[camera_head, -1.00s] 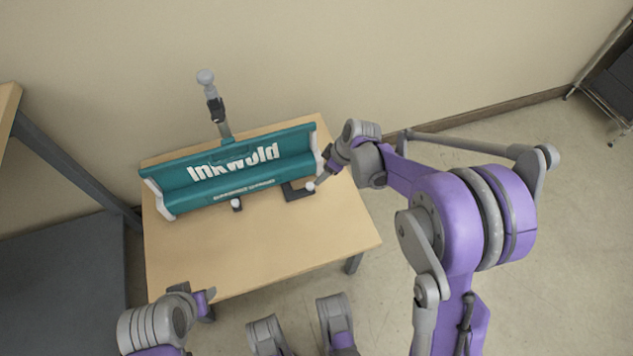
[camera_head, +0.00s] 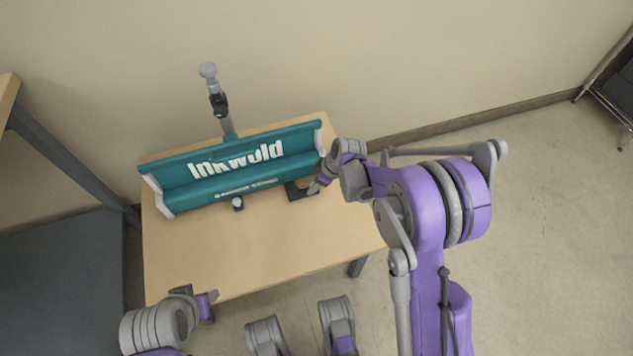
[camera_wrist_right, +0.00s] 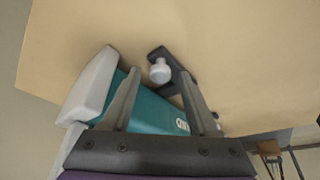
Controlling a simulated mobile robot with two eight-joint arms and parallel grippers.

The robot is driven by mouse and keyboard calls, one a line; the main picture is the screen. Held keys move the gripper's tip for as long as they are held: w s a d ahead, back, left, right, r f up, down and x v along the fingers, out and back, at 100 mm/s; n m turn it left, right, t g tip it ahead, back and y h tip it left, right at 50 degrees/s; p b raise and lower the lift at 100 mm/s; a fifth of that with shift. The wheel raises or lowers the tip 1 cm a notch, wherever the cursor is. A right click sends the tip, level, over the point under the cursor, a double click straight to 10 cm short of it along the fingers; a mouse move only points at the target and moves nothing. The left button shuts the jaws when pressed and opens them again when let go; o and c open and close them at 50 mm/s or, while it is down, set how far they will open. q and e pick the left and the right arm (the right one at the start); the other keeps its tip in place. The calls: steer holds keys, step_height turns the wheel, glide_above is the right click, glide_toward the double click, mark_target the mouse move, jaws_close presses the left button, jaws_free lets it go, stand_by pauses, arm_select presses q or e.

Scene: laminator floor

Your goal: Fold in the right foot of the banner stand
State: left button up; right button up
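The teal banner stand (camera_head: 235,170), lettered "Inkwold" with pale end caps, lies across the back of the wooden table (camera_head: 270,240). Its right foot (camera_head: 300,191) is a dark bar sticking out in front of the base near the right end. In the right wrist view the foot (camera_wrist_right: 177,66) has a white knob (camera_wrist_right: 160,72) on it. My right gripper (camera_head: 316,187) is at the foot's outer side. In its wrist view the right gripper (camera_wrist_right: 158,76) has its fingers apart, with the knob between their tips; contact is unclear. My left gripper (camera_head: 206,303) is at the table's front left, away from the stand.
A second white knob (camera_head: 238,203) shows in front of the stand's middle. A grey pole (camera_head: 217,100) rises behind the stand. The table's front half is bare. The wall is close behind; a wheeled rack (camera_head: 610,90) stands far right.

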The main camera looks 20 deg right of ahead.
jaws_close()
stand_by(1.2)
